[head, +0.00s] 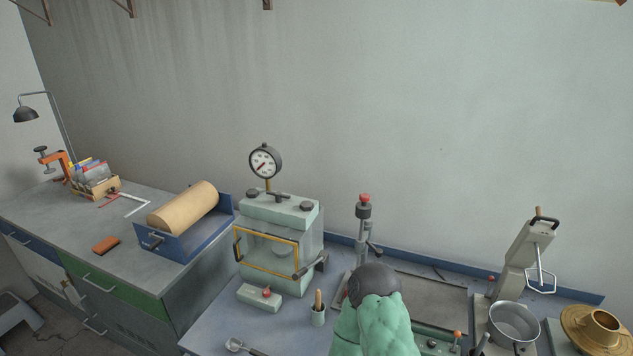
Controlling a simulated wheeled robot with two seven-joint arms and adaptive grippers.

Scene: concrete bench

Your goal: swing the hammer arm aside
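No part is clearly recognisable as the hammer arm. The nearest candidate is an upright grey post (363,228) with a dark collar, a red top and a side lever, standing at the middle of the bench behind a rounded mint-green shape with a dark grey cap. That shape seems to be part of my own arm and hides the post's foot and the bench in front of it. A pale tilted arm (530,248) with a black handle and a wire paddle stands further right, behind a metal bowl (513,325). Neither of my grippers shows in the head view.
A mint-green press (279,214) with a dial gauge (265,161) stands left of the post. A brass disc (597,329) is at far right. A grey side bench (75,215) holds a blue tray with a roll.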

